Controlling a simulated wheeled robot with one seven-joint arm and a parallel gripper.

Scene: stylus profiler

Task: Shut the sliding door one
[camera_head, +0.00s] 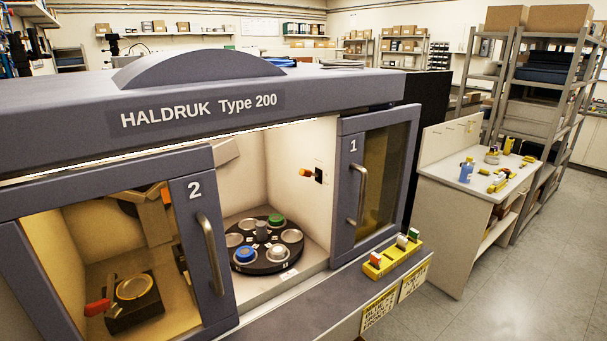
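Sliding door one (374,180) is a grey-framed glass panel marked "1" at the right end of the HALDRUK Type 200 cabinet (250,93). Its upright metal handle (359,193) is on its left side. A wide gap lies between it and door two (205,232), marked "2", at the left. Through the gap the lit chamber shows a black round carousel (262,249) with a blue and a green piece and several round silver places. My gripper is not in view.
A yellow rack (378,272) with small colored-top blocks sits on the front ledge (345,295) below door one. A white side bench (455,205) with bottles and yellow items stands to the right. The floor (480,300) before it is clear.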

